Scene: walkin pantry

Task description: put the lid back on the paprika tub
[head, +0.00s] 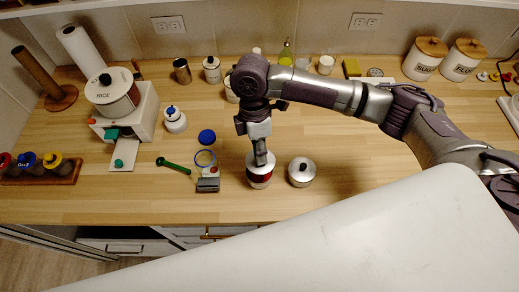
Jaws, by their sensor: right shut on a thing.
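The paprika tub (261,182) stands on the wooden counter near its front edge, a small round container with a red part showing. My right gripper (260,161) points straight down directly over it and is shut on a silvery lid (251,158) at the tub's top. The fingers hide the lid's middle. I cannot tell whether the lid is seated or just above the rim. My left gripper is not in view.
A similar tub with a silvery lid and black knob (302,172) stands close on the right. A rice dispenser (125,115) stands farther left. The counter's right front is clear.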

